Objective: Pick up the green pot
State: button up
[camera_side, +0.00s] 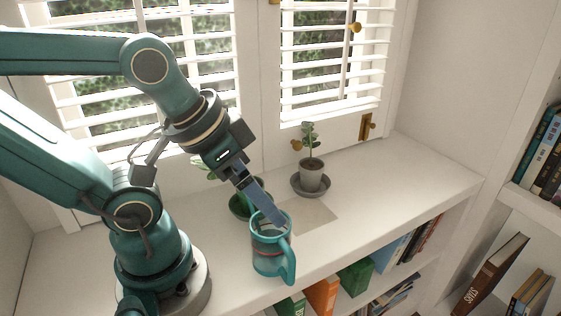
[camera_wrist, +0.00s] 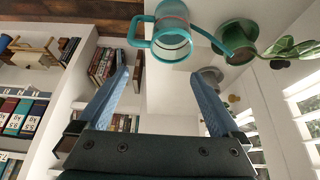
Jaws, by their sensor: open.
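The green pot (camera_side: 238,207) stands on the white ledge, holding a leafy plant, and is partly hidden behind my gripper in the side view. In the wrist view the green pot (camera_wrist: 237,36) is at the upper right, its leaves reaching right. A teal can (camera_side: 270,258) with a handle stands in front of it; in the wrist view the can (camera_wrist: 170,45) shows a thin spout reaching toward the pot. My gripper (camera_side: 276,222) is open, its fingers overlapping the can's rim in the side view. In the wrist view the space between my fingers (camera_wrist: 160,66) looks empty.
A grey pot (camera_side: 312,178) with a plant stands on a dark saucer (camera_side: 297,189) behind and to the right. A beige square (camera_side: 310,216) on the ledge is bare. Shuttered windows (camera_side: 335,60) stand behind; books fill shelves below and at right. The ledge's right end is clear.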

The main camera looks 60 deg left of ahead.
dwell(0.3)
jog(key=w+a+f+m+g, duration=0.1)
jog(key=w+a+m+g, duration=0.15)
jog(key=w+a, duration=0.35)
jog(key=a+f, duration=0.2)
jog(key=a, duration=0.1)
jog(key=a+f+n+g, duration=0.1)
jog(key=a+f, duration=0.1)
jog(key=a, duration=0.1)
jog(key=s+a+f+n, duration=0.1)
jog(key=a+f, duration=0.1)
jog(key=a, duration=0.2)
jog(key=shift+a+g, duration=0.1)
jog(key=shift+g, duration=0.25)
jog(key=shift+s+a+f+n, duration=0.1)
jog(key=shift+s+f+n, duration=0.05)
jog(key=shift+n, duration=0.1)
jog(key=shift+f, duration=0.25)
jog(key=shift+w+f, duration=0.15)
jog(key=shift+f, duration=0.95)
jog(key=shift+w+f, duration=0.1)
jog(key=shift+f, duration=1)
grip_shut()
